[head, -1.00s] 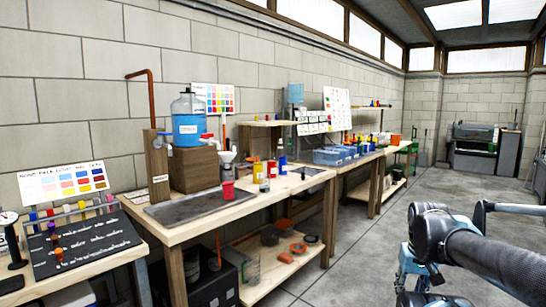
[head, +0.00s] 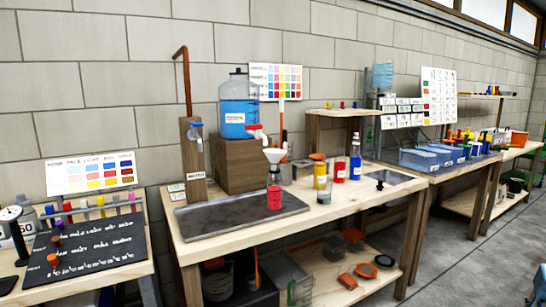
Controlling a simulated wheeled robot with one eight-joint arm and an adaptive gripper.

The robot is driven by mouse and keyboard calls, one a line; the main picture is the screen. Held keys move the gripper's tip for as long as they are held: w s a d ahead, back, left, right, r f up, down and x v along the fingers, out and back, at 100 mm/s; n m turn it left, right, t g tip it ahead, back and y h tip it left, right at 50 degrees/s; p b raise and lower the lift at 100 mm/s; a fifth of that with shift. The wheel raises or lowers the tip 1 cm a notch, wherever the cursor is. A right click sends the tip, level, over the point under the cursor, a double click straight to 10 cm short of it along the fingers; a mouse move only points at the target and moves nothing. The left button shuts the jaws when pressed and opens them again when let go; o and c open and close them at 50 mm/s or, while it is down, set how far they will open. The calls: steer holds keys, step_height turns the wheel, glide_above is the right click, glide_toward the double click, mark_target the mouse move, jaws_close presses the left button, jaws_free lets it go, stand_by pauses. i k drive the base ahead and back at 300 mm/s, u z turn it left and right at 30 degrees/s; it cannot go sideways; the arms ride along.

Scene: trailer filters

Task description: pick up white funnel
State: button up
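The white funnel (head: 274,156) shows in the head view near the middle of the wooden workbench (head: 332,199). It sits upright, wide mouth up, above a red container (head: 274,197) on the dark metal tray (head: 240,212). Its spout runs down into or behind something above the container; I cannot tell which. It is just below the tap of the large blue-filled water jug (head: 238,112). My gripper does not show in the current view.
A wooden block (head: 240,164) holds the jug. Yellow (head: 320,173), red (head: 340,170) and blue (head: 355,167) bottles stand right of the funnel. A table with a dark mat (head: 85,250) is at left.

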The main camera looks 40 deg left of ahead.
mark_target(274, 156)
steer(key=u, duration=0.55)
steer(key=i, duration=0.85)
steer(key=u, duration=0.6)
